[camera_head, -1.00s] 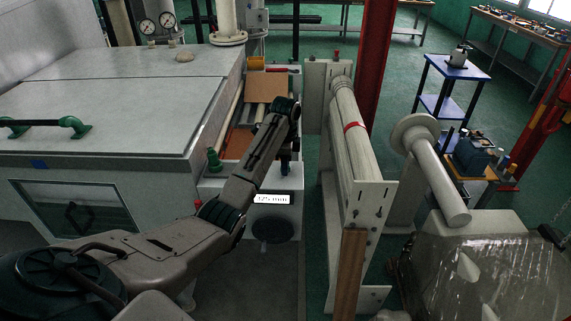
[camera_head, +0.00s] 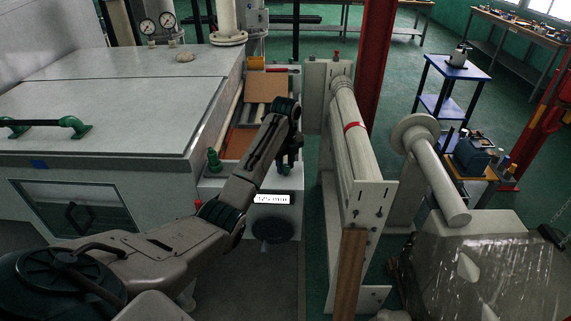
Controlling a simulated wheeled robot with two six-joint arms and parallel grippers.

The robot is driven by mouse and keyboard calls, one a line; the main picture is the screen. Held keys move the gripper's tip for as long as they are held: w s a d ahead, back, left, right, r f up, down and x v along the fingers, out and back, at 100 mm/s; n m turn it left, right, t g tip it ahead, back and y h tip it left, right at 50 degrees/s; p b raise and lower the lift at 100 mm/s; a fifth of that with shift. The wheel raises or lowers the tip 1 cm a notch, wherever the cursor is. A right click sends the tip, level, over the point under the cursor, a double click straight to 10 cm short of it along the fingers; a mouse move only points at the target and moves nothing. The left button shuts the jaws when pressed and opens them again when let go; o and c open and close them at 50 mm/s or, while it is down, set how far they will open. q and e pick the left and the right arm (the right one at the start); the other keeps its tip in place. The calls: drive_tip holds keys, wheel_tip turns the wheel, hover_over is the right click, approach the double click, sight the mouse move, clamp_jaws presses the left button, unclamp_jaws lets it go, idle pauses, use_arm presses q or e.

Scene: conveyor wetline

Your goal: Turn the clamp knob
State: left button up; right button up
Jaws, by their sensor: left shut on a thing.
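My left arm comes in from the left and reaches over the front end of the machine's strip channel. My left gripper (camera_head: 287,168) points down there, beside the white front panel with a display reading about 325 mm (camera_head: 271,199). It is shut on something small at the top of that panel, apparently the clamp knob. The knob itself is mostly hidden behind the fingers and wrist, so I cannot tell its angle. My right gripper is not in view.
A green knob-like fitting (camera_head: 214,160) stands left of my forearm. A large grey lidded tank (camera_head: 110,100) fills the left. A pale roller (camera_head: 357,140) in an upright frame stands close on the right. A dark round handwheel (camera_head: 273,229) is below the display.

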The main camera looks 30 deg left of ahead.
use_arm(q)
drive_tip(key=shift+w+r+m, duration=0.1)
drive_tip(key=shift+r+m, duration=0.2)
idle(0.4)
drive_tip(key=o, duration=0.9)
drive_tip(key=shift+o, duration=0.4)
drive_tip(key=shift+f, duration=0.15)
